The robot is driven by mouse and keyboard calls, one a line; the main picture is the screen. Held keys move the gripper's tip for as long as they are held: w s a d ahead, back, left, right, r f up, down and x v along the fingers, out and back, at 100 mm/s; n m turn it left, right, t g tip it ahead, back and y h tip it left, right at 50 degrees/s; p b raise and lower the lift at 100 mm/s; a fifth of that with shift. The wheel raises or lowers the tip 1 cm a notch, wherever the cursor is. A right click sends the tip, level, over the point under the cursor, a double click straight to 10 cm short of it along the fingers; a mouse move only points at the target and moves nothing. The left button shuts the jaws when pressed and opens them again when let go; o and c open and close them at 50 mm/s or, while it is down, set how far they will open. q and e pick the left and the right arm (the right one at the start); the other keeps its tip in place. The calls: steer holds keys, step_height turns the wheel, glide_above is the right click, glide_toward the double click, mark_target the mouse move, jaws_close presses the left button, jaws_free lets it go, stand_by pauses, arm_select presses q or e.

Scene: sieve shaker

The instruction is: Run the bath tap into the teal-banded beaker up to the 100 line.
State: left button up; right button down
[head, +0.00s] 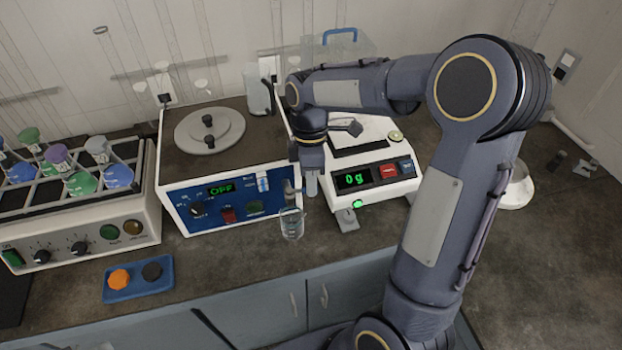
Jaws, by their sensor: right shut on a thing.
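The bath (228,200) is a white box with a blue front panel, and its green display reads OFF. A grey tap (290,190) sticks out at the right end of the panel. A clear beaker (291,225) stands below the tap on the counter, with what looks like water in it. Its teal band and 100 line are too small to make out. My right gripper (312,190) points down beside the tap, just above and right of the beaker. It is shut, apparently on the tap's handle, which its fingers mostly hide. My left gripper is out of view.
A balance (370,180) reading 0g stands close on the right. A rack (80,210) of coloured flasks is at the left. A blue tray (138,283) holds an orange and a dark knob. A white bowl (518,190) is at far right.

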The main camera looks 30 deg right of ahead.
steer(key=n, duration=0.1)
steer(key=w+n+p, duration=0.1)
steer(key=shift+d+n+h, duration=0.1)
steer(key=shift+n+h, duration=0.2)
steer(key=c, duration=1.4)
jaws_free()
steer(key=shift+w+r, duration=0.1)
steer(key=r, duration=0.2)
steer(key=w+r, duration=0.1)
steer(key=r, duration=0.4)
steer(key=shift+w+d+r, duration=0.15)
steer(key=shift+w+r, duration=0.05)
steer(key=shift+r, duration=0.1)
